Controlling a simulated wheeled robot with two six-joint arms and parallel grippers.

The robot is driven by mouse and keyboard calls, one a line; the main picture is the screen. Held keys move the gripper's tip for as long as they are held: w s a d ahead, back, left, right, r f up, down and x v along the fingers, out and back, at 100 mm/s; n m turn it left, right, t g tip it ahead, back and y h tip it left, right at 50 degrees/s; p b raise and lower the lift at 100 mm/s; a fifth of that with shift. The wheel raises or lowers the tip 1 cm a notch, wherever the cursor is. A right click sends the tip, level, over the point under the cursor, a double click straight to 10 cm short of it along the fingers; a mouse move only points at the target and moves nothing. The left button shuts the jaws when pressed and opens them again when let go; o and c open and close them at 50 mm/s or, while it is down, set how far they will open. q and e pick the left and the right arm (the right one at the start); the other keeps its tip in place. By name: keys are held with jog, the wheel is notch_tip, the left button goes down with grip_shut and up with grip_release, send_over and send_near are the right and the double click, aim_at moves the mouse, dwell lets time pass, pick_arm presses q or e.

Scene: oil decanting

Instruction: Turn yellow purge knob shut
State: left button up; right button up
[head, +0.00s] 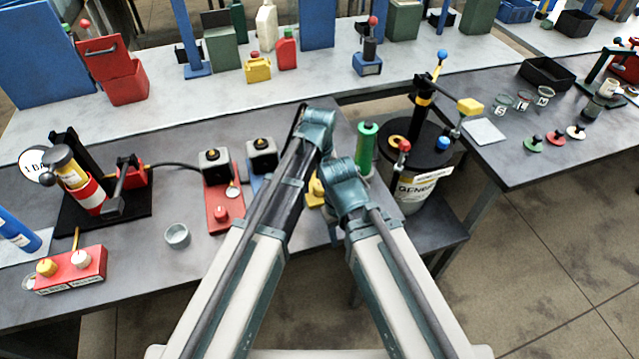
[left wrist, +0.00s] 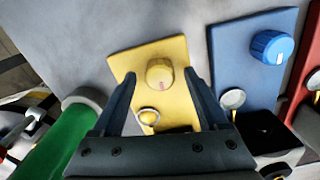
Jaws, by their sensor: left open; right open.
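The yellow purge knob (left wrist: 160,72) sits on a yellow panel (left wrist: 150,55) in the left wrist view. Its pale pointer mark faces the lower part of the picture. My left gripper (left wrist: 161,76) is open, with one finger on each side of the knob in the picture. Gaps show between both fingers and the knob, and contact is not visible. A small round gauge (left wrist: 148,115) lies on the panel below the knob. In the head view only part of the yellow panel (head: 315,190) shows, because my arms cover the rest. My right gripper cannot be made out there.
A blue panel with a blue knob (left wrist: 271,46) stands close to the right in the left wrist view. A green cylinder (left wrist: 55,140) is at its lower left. In the head view, a red panel (head: 224,205) and a drum (head: 412,165) flank my arms.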

aim_at(319, 186)
pick_arm(q)
jog(key=shift+r, duration=0.15)
notch_tip(319, 186, up, 14)
jog(key=p, duration=1.4)
jog(key=shift+f, duration=0.2)
jog(key=s+a+m, duration=0.1)
jog(key=s+a, duration=0.5)
jog(key=a, duration=0.3)
jog(key=s+a+m, duration=0.1)
jog(key=s+a, duration=0.4)
jog(key=a, duration=0.3)
jog(key=s+d+f+m+b, duration=0.1)
jog(key=s+d+f+b, duration=0.1)
jog(key=d, duration=0.3)
jog(key=s+d+f+m+y+b, duration=0.1)
jog(key=s+d+f+m+b, duration=0.1)
jog(key=d, duration=0.4)
jog(key=shift+s+f+b, duration=0.8)
jog(key=shift+f+b, duration=0.15)
jog(key=shift+b, duration=0.1)
